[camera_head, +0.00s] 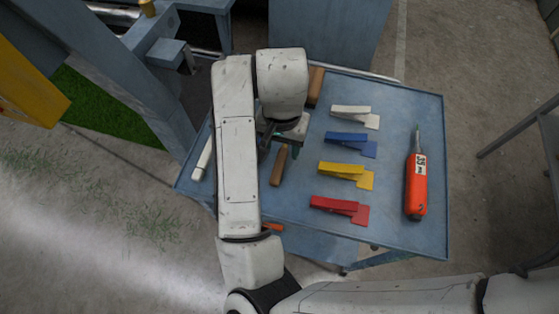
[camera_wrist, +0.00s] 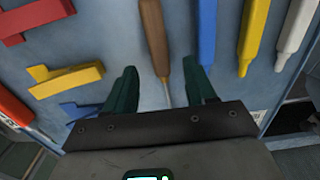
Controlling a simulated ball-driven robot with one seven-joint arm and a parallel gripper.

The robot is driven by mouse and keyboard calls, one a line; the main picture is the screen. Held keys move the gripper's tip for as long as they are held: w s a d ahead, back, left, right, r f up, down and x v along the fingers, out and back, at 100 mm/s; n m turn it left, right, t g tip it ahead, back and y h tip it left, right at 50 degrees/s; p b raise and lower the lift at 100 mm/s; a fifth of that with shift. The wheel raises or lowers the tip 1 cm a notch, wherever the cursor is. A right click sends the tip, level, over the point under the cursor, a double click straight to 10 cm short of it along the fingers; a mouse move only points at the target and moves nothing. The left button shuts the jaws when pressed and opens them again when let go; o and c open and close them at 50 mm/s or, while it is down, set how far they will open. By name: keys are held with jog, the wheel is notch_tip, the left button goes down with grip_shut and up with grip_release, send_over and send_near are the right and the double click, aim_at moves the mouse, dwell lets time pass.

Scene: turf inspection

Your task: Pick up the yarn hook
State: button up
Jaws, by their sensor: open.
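The yarn hook has a brown wooden handle (camera_head: 279,166) and lies on the blue tray table (camera_head: 400,236), partly under my gripper in the head view. In the wrist view its handle (camera_wrist: 155,38) runs down from the top edge, and its thin metal shaft (camera_wrist: 167,92) lies between my fingers. My gripper (camera_head: 282,150) is open, with dark green fingers on either side of the shaft in the wrist view (camera_wrist: 161,72). I see no contact with the hook. The shaft's tip is hidden behind the gripper body.
White (camera_head: 354,115), blue (camera_head: 350,144), yellow (camera_head: 345,174) and red (camera_head: 340,208) clip-like pieces lie right of the hook. An orange tool (camera_head: 416,187) lies farther right. Blue (camera_wrist: 207,30), yellow (camera_wrist: 254,38) and white (camera_wrist: 294,36) sticks lie beside the hook.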

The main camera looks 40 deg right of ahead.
aim_at(281, 158)
jog(key=shift+s+a+f, duration=0.15)
jog(key=shift+f, duration=1.65)
jog(key=shift+c, duration=0.4)
grip_shut()
